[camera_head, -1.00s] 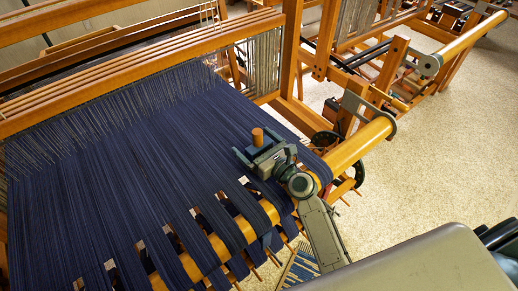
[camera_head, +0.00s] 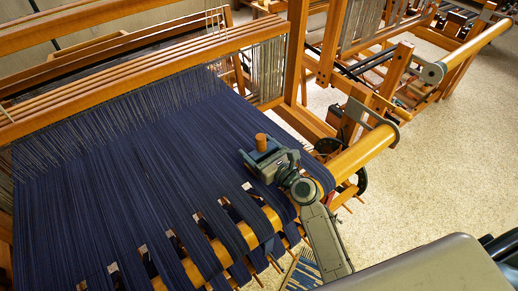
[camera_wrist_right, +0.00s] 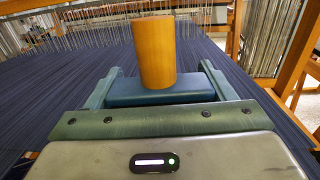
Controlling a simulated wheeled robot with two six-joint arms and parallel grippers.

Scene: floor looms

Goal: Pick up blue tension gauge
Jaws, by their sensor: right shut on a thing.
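The blue tension gauge (camera_wrist_right: 160,92) is a low blue block with an upright orange-brown wooden cylinder on top. In the head view the gauge (camera_head: 261,145) is over the dark blue warp near the loom's front right corner. My right gripper (camera_head: 262,160) reaches in from the lower right and is shut on the blue block. In the right wrist view the gripper's two fingers (camera_wrist_right: 158,90) stand at either side of the block, with the cylinder rising above them. The block's underside is hidden, so I cannot tell whether it touches the warp. My left gripper is not in view.
The dark blue warp (camera_head: 120,180) spreads across the loom to its wooden front beam (camera_head: 355,160). A wooden upright post (camera_head: 297,50) stands behind the gauge. A second loom (camera_head: 465,50) stands at the back right. The pale floor (camera_head: 440,150) between is clear.

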